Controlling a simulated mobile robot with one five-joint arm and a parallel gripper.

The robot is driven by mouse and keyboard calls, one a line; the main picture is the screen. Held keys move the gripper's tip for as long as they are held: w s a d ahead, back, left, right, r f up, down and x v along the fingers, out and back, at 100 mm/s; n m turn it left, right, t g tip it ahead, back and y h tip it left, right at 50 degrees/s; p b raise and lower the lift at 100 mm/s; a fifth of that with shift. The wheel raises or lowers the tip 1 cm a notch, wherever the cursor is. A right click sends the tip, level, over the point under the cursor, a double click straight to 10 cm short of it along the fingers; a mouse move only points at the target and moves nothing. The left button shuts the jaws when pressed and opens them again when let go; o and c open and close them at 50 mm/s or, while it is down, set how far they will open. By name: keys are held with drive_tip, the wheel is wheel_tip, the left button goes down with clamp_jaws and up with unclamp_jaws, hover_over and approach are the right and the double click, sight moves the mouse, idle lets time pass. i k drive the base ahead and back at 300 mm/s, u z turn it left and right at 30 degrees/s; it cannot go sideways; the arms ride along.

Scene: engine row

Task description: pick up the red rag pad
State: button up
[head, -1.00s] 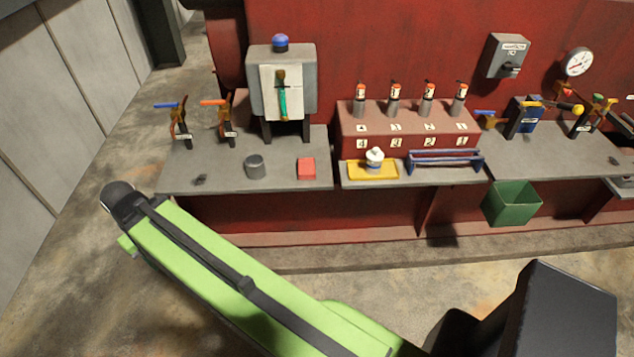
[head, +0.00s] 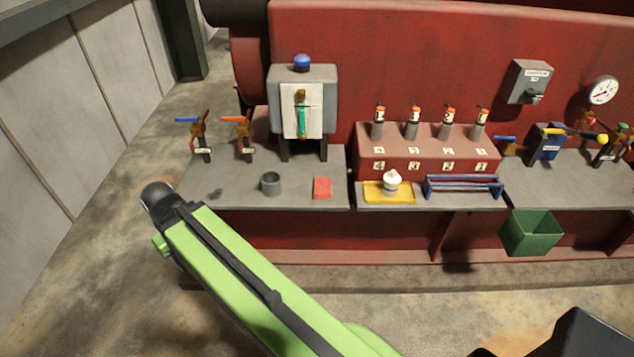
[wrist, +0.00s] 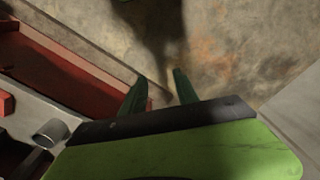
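The red rag pad (head: 322,188) lies flat on the grey bench near its front edge, right of a small grey cup. In the wrist view the red pad (wrist: 6,103) shows at the left edge, partly cut off. My gripper's two dark green fingers (wrist: 160,90) stand apart with only floor between them, so it is open and empty. In the head view my green arm reaches toward the bench's left front. Its fingers are hidden there. The gripper is off to the side of the pad, not touching it.
The grey cup (head: 270,184) stands left of the pad, also in the wrist view (wrist: 50,132). A yellow tray (head: 375,198) with a white bottle (head: 392,180) and a blue rack (head: 462,187) are to the right. A green bin (head: 531,233) hangs below. Valves (head: 200,135) stand at back left.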

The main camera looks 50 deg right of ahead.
sight(322, 185)
drive_tip(key=u, duration=0.05)
drive_tip(key=i, duration=1.1)
drive_tip(key=u, duration=0.05)
